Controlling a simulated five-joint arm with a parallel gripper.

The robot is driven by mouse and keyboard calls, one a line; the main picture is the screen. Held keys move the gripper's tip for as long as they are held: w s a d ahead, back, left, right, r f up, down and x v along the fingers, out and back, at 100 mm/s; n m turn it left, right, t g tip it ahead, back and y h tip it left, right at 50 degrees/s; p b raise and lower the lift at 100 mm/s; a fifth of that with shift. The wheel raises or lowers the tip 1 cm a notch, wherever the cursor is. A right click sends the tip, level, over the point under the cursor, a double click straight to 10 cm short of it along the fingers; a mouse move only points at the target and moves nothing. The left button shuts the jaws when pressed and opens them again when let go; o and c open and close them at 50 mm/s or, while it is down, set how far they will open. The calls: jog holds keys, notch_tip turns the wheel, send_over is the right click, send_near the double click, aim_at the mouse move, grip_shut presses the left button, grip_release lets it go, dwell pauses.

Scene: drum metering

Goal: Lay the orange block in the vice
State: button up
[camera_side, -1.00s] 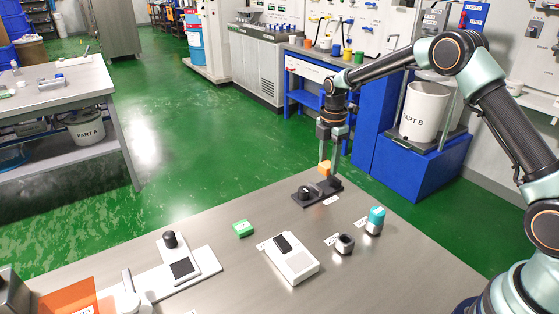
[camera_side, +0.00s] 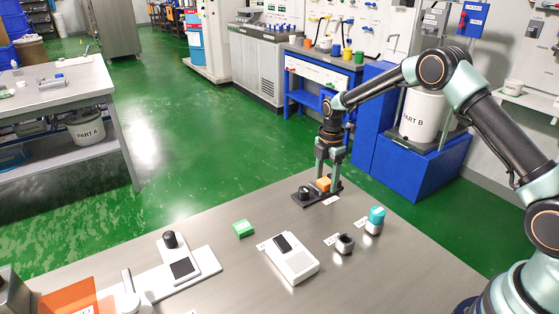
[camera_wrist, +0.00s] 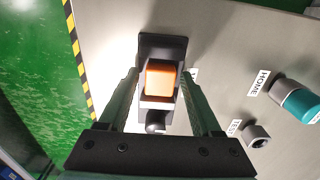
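The orange block (camera_side: 323,184) sits low in the black vice (camera_side: 303,198), near the far edge of the steel table. In the wrist view the orange block (camera_wrist: 161,78) lies between the vice's jaws, with the black vice (camera_wrist: 165,42) showing beyond it and its dark knob (camera_wrist: 155,122) on the near side. My gripper (camera_side: 329,176) is down over the vice, with its fingers spread. In the wrist view my gripper (camera_wrist: 160,76) has one finger on each side of the block, with a visible gap to each.
A green block (camera_side: 243,229), a white device (camera_side: 292,260), a dark ring-shaped part (camera_side: 345,244) and a teal-capped part (camera_side: 376,220) stand on the table. The table's far edge, striped yellow and black (camera_wrist: 78,55), is close to the vice.

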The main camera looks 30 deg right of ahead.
jog(key=shift+r, duration=0.1)
notch_tip(320, 180, up, 12)
notch_tip(320, 180, up, 7)
jog(key=m+t, duration=0.1)
jog(key=m, duration=0.3)
send_over(326, 180)
jog(key=s+a, duration=0.2)
jog(key=s, duration=0.2)
jog(key=s+a+r+m+t, duration=0.2)
jog(key=s+m, duration=0.5)
jog(key=s, duration=0.3)
jog(key=s+a+r+m+t, duration=0.2)
jog(key=s+m, duration=0.5)
jog(key=s, duration=0.2)
jog(key=shift+s+r+t, duration=0.3)
jog(key=shift+s+r, duration=0.05)
